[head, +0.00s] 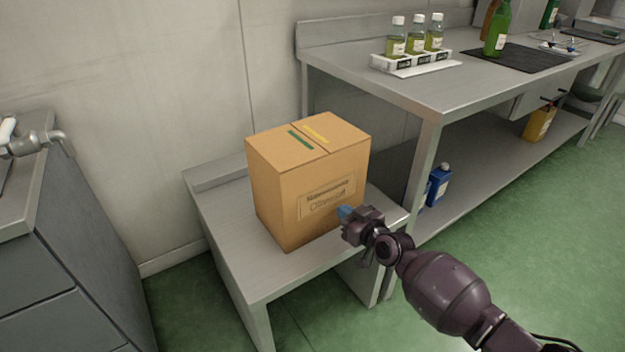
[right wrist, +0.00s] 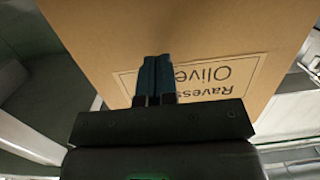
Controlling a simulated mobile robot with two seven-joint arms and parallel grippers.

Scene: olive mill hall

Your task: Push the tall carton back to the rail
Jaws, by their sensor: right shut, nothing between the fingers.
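The tall carton (head: 306,185) is a brown cardboard box with a printed label on its front and green and yellow strips on top. It stands upright on a low steel table (head: 262,279). The raised rail (head: 215,173) runs along the table's back edge by the wall, partly hidden by the carton. My right gripper (head: 345,213) is shut and empty at the lower right of the carton's front, beside the label. In the right wrist view its blue fingertips (right wrist: 155,75) overlap the carton's face (right wrist: 190,30); I cannot tell if they touch. My left gripper is not in view.
A higher steel bench (head: 385,88) stands to the right, with a bottle rack (head: 415,65) on top and a blue jug (head: 438,185) on its lower shelf. A grey cabinet (head: 60,270) stands at left. The low table's front left is bare.

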